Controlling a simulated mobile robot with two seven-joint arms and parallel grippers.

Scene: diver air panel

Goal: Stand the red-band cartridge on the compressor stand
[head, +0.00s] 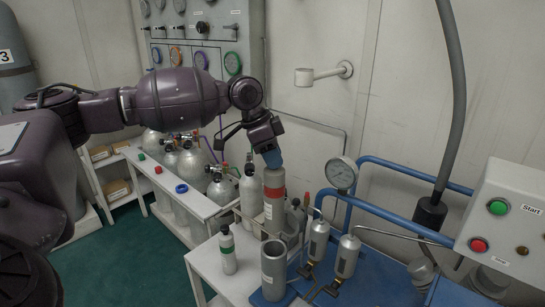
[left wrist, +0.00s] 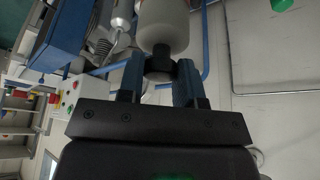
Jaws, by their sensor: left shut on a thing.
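The red-band cartridge (head: 274,208) is a grey cylinder with a red band near its top, upright in the head view. My left gripper (head: 271,157) is above it, fingers pointing down and shut on its top. In the left wrist view, the blue fingertips (left wrist: 160,78) close on a black knob (left wrist: 160,66) at the end of the grey cartridge body (left wrist: 164,24). An open-topped grey cylinder (head: 273,268) on the blue compressor base is in front of the cartridge and looks like the stand. I cannot tell whether the cartridge's lower end touches anything. My right gripper is not in view.
A green-band cartridge (head: 228,251) stands on the white table, left of the grey cylinder. Silver filters (head: 318,240) with pipes, a gauge (head: 342,174) and blue rails (head: 388,207) crowd the right. A rack with several tanks (head: 186,165) stands behind left.

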